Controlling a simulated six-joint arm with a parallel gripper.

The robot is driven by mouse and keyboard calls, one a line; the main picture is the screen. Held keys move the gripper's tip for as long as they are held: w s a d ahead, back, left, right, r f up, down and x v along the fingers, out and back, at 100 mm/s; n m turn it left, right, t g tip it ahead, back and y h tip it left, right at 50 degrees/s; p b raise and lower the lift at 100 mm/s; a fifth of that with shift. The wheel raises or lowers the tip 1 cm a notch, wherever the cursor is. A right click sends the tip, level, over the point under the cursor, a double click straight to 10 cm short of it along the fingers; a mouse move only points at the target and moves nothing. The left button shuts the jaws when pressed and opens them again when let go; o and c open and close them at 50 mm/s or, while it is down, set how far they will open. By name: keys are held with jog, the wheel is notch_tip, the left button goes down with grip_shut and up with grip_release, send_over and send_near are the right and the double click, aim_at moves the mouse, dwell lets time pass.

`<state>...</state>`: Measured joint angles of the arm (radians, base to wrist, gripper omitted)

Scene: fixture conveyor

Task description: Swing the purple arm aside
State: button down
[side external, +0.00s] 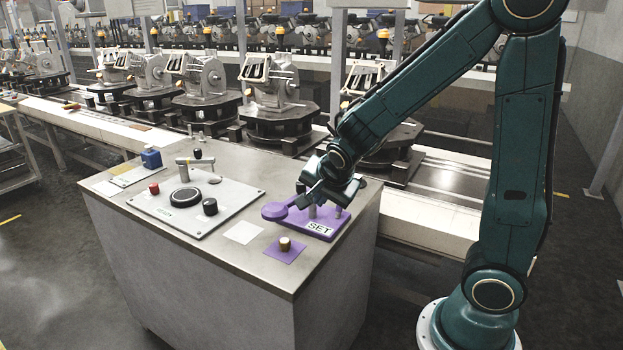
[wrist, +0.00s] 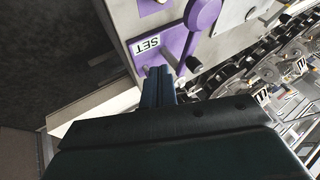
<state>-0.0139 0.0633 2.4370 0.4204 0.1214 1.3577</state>
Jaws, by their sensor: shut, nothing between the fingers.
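The purple arm (side external: 282,208) is a flat lever with a round end, on a purple base plate (side external: 327,227) with a "SET" label, at the right end of the bench top. The arm's round end points left in the side view. In the wrist view the arm (wrist: 201,16) shows at the top, above the label. My gripper (side external: 308,197) is shut and empty, low over the plate and close to the arm. In the wrist view its fingers (wrist: 158,84) reach the plate's edge. I cannot tell whether they touch the arm. The gripper hides part of the arm's pivot end.
A purple square with a brass knob (side external: 285,243) and a white card (side external: 243,232) lie nearby. A control panel (side external: 172,212) with a black dial, knobs and a metal handle stands left. A blue block (side external: 151,158) is farther left. The conveyor with fixtures (side external: 280,95) runs behind the bench.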

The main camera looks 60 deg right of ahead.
aim_at(292, 196)
jog(key=w+d+f, duration=0.2)
jog(key=w+f, duration=0.2)
jog(key=w, duration=0.2)
jog(key=shift+w+d+f, duration=0.25)
jog(key=shift+w+f, duration=0.05)
jog(key=shift+w, duration=0.15)
dwell(0.6)
